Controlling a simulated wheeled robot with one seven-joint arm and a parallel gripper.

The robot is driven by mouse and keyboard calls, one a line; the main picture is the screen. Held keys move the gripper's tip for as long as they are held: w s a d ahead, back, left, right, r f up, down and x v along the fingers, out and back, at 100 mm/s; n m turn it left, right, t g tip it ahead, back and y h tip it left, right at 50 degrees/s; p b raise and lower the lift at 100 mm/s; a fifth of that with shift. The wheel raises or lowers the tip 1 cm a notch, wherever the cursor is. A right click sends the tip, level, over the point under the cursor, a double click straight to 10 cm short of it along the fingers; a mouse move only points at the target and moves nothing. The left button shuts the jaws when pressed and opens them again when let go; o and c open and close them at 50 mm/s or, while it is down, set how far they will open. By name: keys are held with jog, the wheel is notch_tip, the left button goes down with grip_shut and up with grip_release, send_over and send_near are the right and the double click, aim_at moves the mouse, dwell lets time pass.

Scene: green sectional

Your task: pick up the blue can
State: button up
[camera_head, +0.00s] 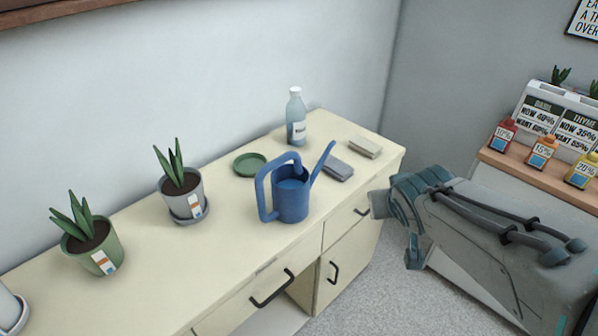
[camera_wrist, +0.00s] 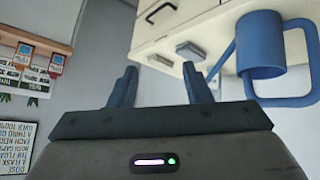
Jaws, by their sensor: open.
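The blue can is a watering can (camera_head: 291,203) standing upright on the cream counter, its loop handle to the left and its spout rising to the right. In the wrist view, which is turned over, the blue can (camera_wrist: 262,48) is at the upper right, beyond and to the side of the fingers. My gripper (camera_wrist: 160,86) is open with nothing between its two dark blue fingers. In the head view my arm and gripper are right of the can, just off the counter's front edge, apart from it. The fingers are mostly hidden there.
The counter (camera_head: 235,248) also holds a clear bottle (camera_head: 296,121), a green saucer (camera_head: 250,164), a grey block (camera_head: 338,168), a beige block (camera_head: 364,147) and potted plants (camera_head: 181,187). Drawer handles (camera_head: 271,288) stick out in front. A shelf with small bottles (camera_head: 541,152) is at right.

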jog(key=w+a+n+t+y+b, duration=0.2)
jog(key=w+a+n+y, duration=0.15)
jog(key=a, duration=0.25)
jog(key=n+g+y+b, duration=0.2)
jog(key=n+y, duration=0.2)
jog(key=y, duration=0.3)
send_near(262, 188)
jog(key=shift+n+y, duration=0.25)
jog(key=x, duration=0.3)
jog(key=f+x, duration=0.1)
jog(key=x, duration=0.3)
jog(key=shift+d+p, duration=0.1)
jog(key=shift+p, duration=0.25)
jog(key=shift+r+b+x, duration=0.15)
jog(key=shift+b+x, duration=0.05)
jog(key=shift+x, duration=1.25)
jog(key=shift+r+b+x, duration=0.1)
jog(key=shift+b+x, duration=0.1)
jog(key=shift+x, duration=1.25)
jog(key=shift+w+r, duration=0.1)
grip_shut()
